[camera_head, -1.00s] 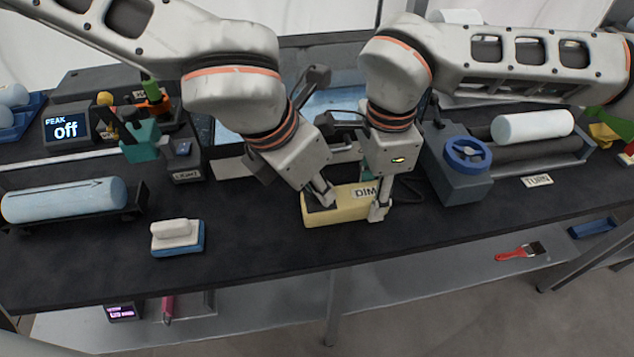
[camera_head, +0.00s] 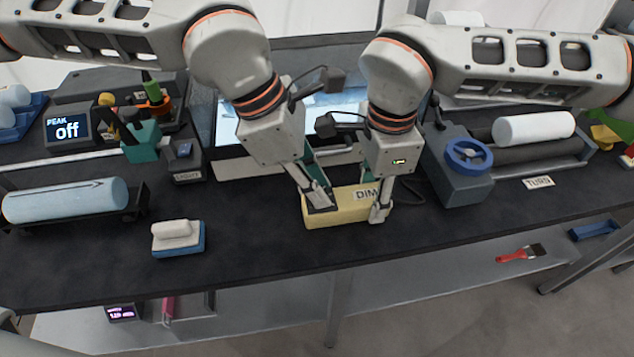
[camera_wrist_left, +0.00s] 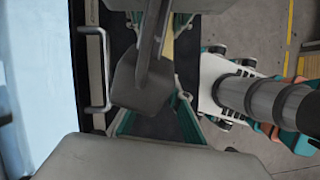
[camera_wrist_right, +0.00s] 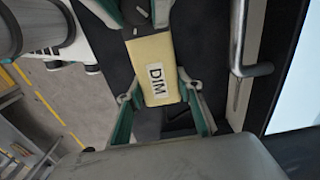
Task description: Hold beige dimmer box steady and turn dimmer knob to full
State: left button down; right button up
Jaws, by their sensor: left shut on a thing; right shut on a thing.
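The beige dimmer box (camera_head: 345,215), with a DIM label (camera_head: 366,194), lies on the black bench top near its front edge. My right gripper (camera_head: 380,212) is shut on the right end of the box, and in the right wrist view its fingers flank the labelled beige box (camera_wrist_right: 148,52). My left gripper (camera_head: 320,205) is shut at the left part of the box, where the knob sits. In the left wrist view a dark bar covers most of the box.
A lit panel (camera_head: 232,128) stands behind the grippers. A grey unit with a blue handwheel (camera_head: 468,157) is to the right. A white-and-blue block (camera_head: 178,239) lies to the left. The bench front between is clear.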

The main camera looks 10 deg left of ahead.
pick_arm(q)
jog(key=shift+w+m+g, duration=0.1)
jog(key=shift+m+g, duration=0.4)
jog(key=shift+m, duration=0.7)
jog(key=c, duration=1.9)
grip_release()
jog(key=shift+r, duration=0.1)
jog(key=v, duration=1.2)
